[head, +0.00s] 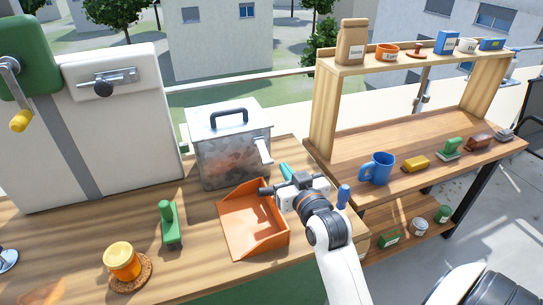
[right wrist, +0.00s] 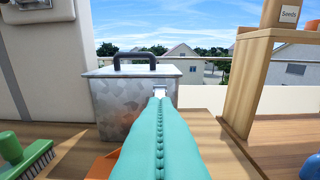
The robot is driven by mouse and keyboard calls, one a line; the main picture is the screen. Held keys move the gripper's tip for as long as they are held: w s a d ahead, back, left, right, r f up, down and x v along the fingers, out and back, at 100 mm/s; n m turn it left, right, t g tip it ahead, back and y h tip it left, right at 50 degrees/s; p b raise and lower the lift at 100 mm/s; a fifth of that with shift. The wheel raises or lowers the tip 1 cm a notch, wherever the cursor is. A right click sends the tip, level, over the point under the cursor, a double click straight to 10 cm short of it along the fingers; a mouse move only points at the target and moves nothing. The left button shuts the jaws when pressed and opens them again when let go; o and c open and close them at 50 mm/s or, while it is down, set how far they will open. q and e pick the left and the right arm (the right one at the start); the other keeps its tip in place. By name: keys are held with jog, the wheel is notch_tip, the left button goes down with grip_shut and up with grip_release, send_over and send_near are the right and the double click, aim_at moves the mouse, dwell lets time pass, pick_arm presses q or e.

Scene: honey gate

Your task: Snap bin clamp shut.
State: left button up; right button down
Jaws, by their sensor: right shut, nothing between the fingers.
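The bin (head: 228,160) is a grey galvanized metal box with a lid and black handle, standing at the back of the bench; it also shows in the right wrist view (right wrist: 115,100). Its pale clamp (head: 263,150) sits on the right side of the bin, its lever slanting down and outward. In the right wrist view the clamp (right wrist: 159,90) shows just beyond my fingertips, partly hidden by them. My right gripper (head: 284,167) has teal fingers pressed together, pointing at the bin, slightly right of and below the clamp. Contact cannot be told.
An orange dustpan (head: 232,222) lies in front of the bin, beneath my right gripper. A wooden shelf (head: 323,115) with a blue mug (head: 378,169) is on the right. A white cabinet (head: 130,130) stands left.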

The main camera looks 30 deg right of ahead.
jog(key=p, duration=0.2)
send_over(272, 163)
jog(key=s+a, duration=0.1)
jog(key=s, duration=0.1)
notch_tip(272, 163, down, 4)
jog(key=shift+a+f, duration=0.15)
jog(key=shift+f, duration=0.2)
notch_tip(272, 163, down, 3)
jog(key=shift+w+r, duration=0.1)
jog(key=shift+w, duration=0.05)
jog(key=shift+r, duration=0.15)
